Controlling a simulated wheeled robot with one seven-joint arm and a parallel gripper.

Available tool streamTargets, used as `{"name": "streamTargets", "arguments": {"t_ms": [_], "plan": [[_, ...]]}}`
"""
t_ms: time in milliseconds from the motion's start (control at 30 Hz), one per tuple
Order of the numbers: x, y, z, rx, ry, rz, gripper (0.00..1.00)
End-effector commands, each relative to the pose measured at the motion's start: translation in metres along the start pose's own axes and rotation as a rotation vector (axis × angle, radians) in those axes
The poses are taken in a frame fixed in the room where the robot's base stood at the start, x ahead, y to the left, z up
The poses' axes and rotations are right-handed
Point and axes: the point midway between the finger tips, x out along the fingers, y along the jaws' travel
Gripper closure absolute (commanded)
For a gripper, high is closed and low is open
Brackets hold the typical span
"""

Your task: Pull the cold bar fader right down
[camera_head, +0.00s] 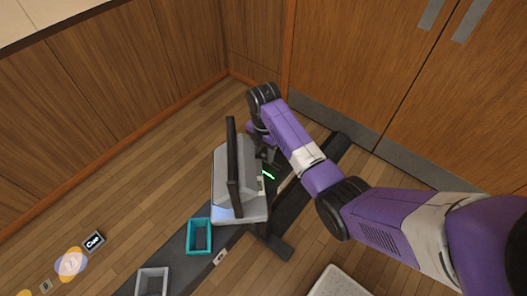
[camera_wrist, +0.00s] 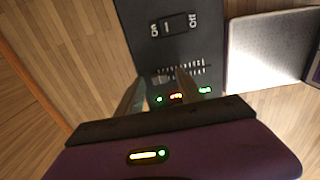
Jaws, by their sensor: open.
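In the wrist view a dark panel (camera_wrist: 150,50) carries an On/Off switch (camera_wrist: 174,24) and, nearer to me, a slot strip with white scale marks (camera_wrist: 196,68). Small green and red lights (camera_wrist: 176,96) glow just below the scale. I cannot read a label or tell which part of this is the cold bar fader; my fingers cover some of the strip. My gripper (camera_wrist: 160,78) is open, its two fingers apart over the scale, with nothing visibly held. In the head view my gripper (camera_head: 268,155) is beside the grey console (camera_head: 223,167), largely hidden by my arm.
A dark upright bar (camera_head: 233,165) stands on the console. Wooden cabinets (camera_head: 360,45) close off the back.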

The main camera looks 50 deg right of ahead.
Motion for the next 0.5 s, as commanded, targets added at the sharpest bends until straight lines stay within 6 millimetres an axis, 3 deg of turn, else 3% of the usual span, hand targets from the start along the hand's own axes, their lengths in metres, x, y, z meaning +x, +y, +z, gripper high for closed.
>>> {"name": "streamTargets", "arguments": {"t_ms": [267,500], "plan": [[0.0021,0.0002,-0.0001,-0.001,-0.001,0.001,0.56],[0.0019,0.0002,0.0000,0.000,-0.001,0.001,1.00]]}}
